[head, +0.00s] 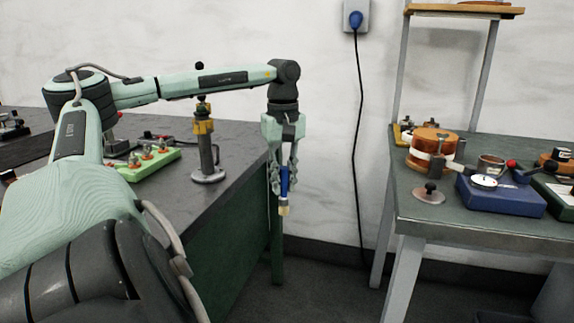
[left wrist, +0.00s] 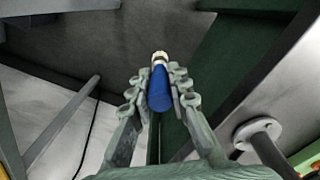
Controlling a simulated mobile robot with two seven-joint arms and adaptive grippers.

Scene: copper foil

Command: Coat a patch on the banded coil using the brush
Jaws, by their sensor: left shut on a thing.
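My left gripper (head: 283,170) points down in the gap between two tables and is shut on a brush with a blue handle (head: 284,180). The brush hangs upright with its pale tip (head: 283,209) lowest. In the left wrist view the blue brush (left wrist: 160,90) sits between the fingers of my left gripper (left wrist: 160,88). The copper-coloured coil with a pale band (head: 432,144) stands on the right table, well to the right of the brush and apart from it. My right gripper is not in view.
The right table (head: 450,216) also holds a blue box with a dial (head: 500,197), a small round-based stand (head: 429,194) and other instruments. The dark left table (head: 235,160) carries a post stand (head: 208,150) and a green board (head: 150,162). A cord (head: 358,120) hangs down the wall.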

